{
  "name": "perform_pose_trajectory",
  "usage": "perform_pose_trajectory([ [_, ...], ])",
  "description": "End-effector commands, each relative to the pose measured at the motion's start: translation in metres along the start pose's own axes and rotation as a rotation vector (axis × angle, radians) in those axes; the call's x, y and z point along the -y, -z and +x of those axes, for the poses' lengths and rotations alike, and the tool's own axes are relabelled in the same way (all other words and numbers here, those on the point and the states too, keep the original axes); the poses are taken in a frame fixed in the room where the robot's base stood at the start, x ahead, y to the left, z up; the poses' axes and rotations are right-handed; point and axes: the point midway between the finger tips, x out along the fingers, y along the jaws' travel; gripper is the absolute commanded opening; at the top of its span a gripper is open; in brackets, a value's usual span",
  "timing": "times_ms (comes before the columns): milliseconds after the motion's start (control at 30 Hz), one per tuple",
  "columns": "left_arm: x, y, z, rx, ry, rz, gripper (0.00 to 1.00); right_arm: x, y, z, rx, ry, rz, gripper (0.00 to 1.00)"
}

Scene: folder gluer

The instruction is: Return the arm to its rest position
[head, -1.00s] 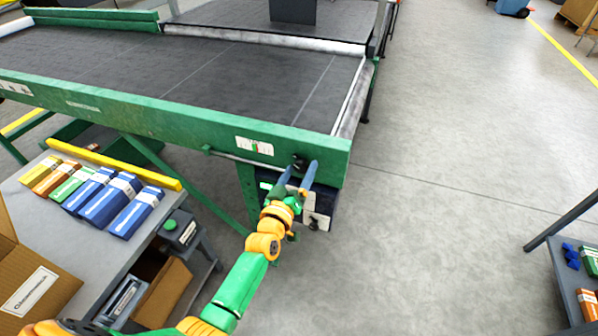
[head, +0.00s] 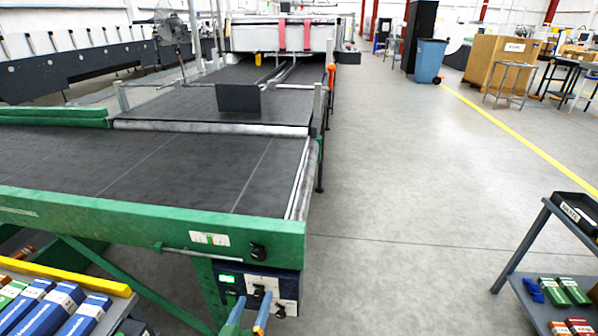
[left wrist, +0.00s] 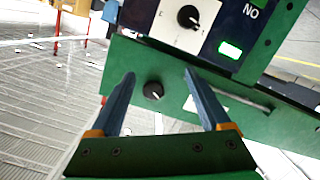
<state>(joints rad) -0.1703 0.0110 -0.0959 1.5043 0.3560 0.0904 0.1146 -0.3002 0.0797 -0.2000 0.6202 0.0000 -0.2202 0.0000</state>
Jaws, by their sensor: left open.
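My left gripper (head: 253,301) is at the bottom edge of the head view, its blue fingers apart with nothing between them. It stands in front of the control box (head: 285,284) under the conveyor's end. In the left wrist view, the open fingers (left wrist: 158,76) point toward the green end rail (left wrist: 135,68), with a black round knob (left wrist: 153,91) seen in the gap, apart from both fingers. That knob (head: 257,252) sits on the rail in the head view. A selector knob (left wrist: 188,16) and a lit green display (left wrist: 230,49) show on the box. My right gripper is out of view.
The green-framed conveyor (head: 150,212) fills the left. A grey table with blue cartons (head: 48,305) and a yellow bar (head: 65,277) is at lower left. A shelf cart (head: 520,255) with a black tray stands at right. The floor (head: 400,220) between is clear.

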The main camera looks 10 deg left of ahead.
Motion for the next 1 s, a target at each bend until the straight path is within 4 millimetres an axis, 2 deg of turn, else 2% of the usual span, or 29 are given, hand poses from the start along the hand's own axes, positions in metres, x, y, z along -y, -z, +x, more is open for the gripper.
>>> perform_pose_trajectory([
  [67, 0.021, -0.059, -0.021, 0.205, 0.056, 0.084, 0.80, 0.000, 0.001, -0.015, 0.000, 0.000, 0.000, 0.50],
  [100, 0.036, -0.095, -0.041, 0.331, 0.086, 0.138, 0.80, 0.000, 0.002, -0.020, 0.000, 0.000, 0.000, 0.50],
  [167, 0.059, -0.143, -0.077, 0.515, 0.124, 0.215, 0.80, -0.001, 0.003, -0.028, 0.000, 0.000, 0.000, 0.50],
  [200, 0.074, -0.172, -0.107, 0.637, 0.145, 0.265, 0.80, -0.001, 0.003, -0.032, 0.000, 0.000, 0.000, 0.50],
  [267, 0.094, -0.207, -0.154, 0.810, 0.172, 0.333, 0.80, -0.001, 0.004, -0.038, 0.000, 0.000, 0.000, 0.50],
  [300, 0.107, -0.224, -0.187, 0.917, 0.185, 0.374, 0.80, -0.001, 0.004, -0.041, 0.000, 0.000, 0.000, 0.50],
  [333, 0.115, -0.235, -0.210, 0.990, 0.192, 0.404, 0.80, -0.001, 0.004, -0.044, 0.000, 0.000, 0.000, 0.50],
  [400, 0.131, -0.251, -0.258, 1.133, 0.205, 0.457, 0.80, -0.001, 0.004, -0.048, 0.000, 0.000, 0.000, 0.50],
  [433, 0.136, -0.255, -0.275, 1.183, 0.209, 0.475, 0.80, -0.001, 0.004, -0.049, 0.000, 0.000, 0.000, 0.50],
  [500, 0.145, -0.261, -0.305, 1.268, 0.214, 0.505, 0.80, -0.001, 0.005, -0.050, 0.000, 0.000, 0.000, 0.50],
  [567, 0.149, -0.264, -0.320, 1.311, 0.215, 0.522, 0.80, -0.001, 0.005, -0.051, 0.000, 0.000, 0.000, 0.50],
  [667, 0.152, -0.266, -0.328, 1.335, 0.216, 0.530, 0.80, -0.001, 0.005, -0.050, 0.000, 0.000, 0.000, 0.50],
  [1000, 0.152, -0.266, -0.326, 1.330, 0.216, 0.528, 0.80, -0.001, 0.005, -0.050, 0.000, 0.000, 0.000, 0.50],
])
